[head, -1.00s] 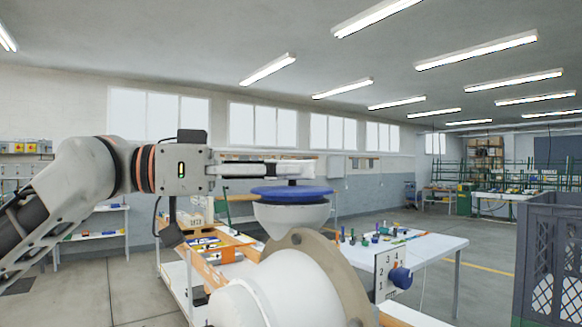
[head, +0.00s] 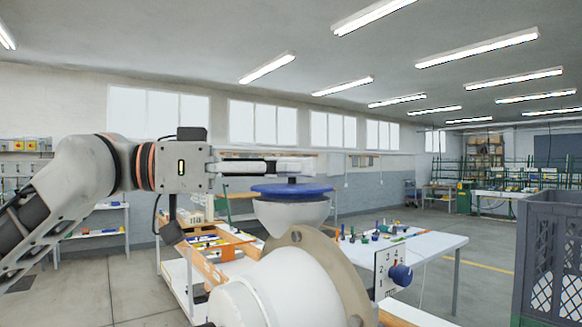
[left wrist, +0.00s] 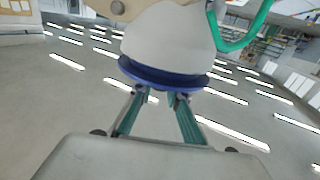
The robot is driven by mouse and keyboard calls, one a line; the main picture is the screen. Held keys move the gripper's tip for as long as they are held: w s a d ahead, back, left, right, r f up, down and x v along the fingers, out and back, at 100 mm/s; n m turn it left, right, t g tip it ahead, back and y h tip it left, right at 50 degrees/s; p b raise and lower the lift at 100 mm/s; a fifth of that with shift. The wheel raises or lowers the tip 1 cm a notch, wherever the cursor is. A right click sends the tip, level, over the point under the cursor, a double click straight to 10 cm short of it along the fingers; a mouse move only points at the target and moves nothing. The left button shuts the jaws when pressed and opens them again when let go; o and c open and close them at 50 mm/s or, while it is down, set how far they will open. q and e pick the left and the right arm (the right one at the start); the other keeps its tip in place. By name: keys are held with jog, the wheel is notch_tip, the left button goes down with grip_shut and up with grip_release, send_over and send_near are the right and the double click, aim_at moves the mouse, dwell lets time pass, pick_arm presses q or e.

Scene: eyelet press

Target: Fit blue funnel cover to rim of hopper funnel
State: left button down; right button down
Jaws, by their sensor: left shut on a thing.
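The blue funnel cover (head: 300,192) is a flat disc with a dark knob (head: 291,180) on top. It lies over the mouth of the pale hopper funnel (head: 291,213) and hides the rim. I cannot tell whether it is fully seated. My left gripper (head: 296,168) reaches in level from the left, above the cover, and is shut on the cover's knob. In the left wrist view the gripper (left wrist: 160,99) points at the cover (left wrist: 163,77), with the funnel (left wrist: 168,38) beyond it. My right gripper is not in view.
A large white machine body (head: 283,292) with a tan flange stands below the funnel. A white table (head: 425,246) with small coloured parts is behind it. A numbered plate with a blue knob (head: 400,273) stands right of the machine. A grey crate (head: 553,262) is at far right.

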pick_arm(q)
jog(key=shift+f, duration=0.55)
dwell(0.4)
jog(key=c, duration=1.8)
grip_release()
jog(key=shift+c, duration=0.2)
jog(key=shift+r, duration=2.55)
